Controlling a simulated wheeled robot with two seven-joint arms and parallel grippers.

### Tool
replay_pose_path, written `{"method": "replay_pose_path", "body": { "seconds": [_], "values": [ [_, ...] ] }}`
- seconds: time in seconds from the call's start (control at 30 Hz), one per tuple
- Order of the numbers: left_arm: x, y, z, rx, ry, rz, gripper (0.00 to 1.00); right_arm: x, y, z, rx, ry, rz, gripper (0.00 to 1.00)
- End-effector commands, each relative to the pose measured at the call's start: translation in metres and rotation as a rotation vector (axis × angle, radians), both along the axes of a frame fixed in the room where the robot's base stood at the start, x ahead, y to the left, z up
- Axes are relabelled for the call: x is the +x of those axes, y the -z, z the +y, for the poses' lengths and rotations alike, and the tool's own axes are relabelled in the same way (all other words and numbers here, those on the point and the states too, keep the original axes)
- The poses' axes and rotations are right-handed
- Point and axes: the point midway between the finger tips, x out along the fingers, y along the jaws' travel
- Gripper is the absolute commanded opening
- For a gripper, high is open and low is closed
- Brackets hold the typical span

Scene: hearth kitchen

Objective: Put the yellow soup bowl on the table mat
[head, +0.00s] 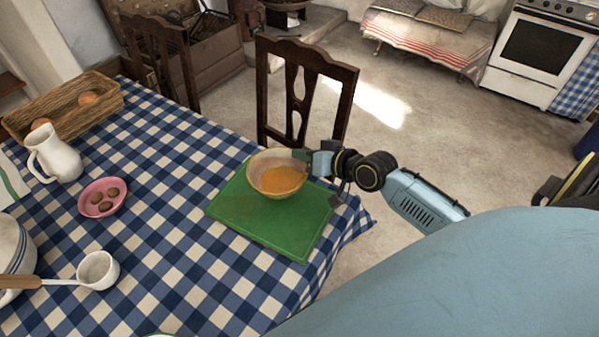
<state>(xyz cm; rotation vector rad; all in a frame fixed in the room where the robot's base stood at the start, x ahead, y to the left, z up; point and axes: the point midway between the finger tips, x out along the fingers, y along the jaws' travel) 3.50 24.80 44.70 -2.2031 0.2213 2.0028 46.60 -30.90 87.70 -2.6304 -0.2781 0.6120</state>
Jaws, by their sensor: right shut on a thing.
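The yellow soup bowl (277,177), tan-rimmed with orange-yellow soup inside, is over the far part of the green table mat (295,228). It looks level. I cannot tell whether its base touches the mat or is slightly above it. My right gripper (309,162) is shut on the right side of the bowl's rim, with its arm coming in from the right. The mat lies flat near the right corner of the table. My left gripper is not in view.
The checked tablecloth (175,215) is clear around the mat's left side. A wooden chair (301,62) stands close behind the mat.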

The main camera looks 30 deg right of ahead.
Motion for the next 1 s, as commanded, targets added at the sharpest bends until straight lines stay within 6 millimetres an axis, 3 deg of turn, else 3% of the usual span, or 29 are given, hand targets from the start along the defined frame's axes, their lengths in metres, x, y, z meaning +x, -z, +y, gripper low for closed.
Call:
{"method": "replay_pose_path", "body": {
  "seconds": [0.37,0.73,0.77,0.9,1.0],
  "values": [
    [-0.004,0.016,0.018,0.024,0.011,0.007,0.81,0.001,0.039,0.0,0.002,0.001,-0.004,0.0],
    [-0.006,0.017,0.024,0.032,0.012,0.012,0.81,0.001,0.043,0.0,0.001,0.001,-0.005,0.0],
    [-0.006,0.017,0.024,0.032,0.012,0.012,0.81,0.0,0.043,0.0,-0.001,0.0,-0.001,0.1],
    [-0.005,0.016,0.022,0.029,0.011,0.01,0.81,0.0,0.043,0.0,-0.001,0.0,-0.001,0.28],
    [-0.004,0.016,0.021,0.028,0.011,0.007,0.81,0.0,0.043,0.0,-0.001,0.0,-0.001,0.28]
  ]
}}
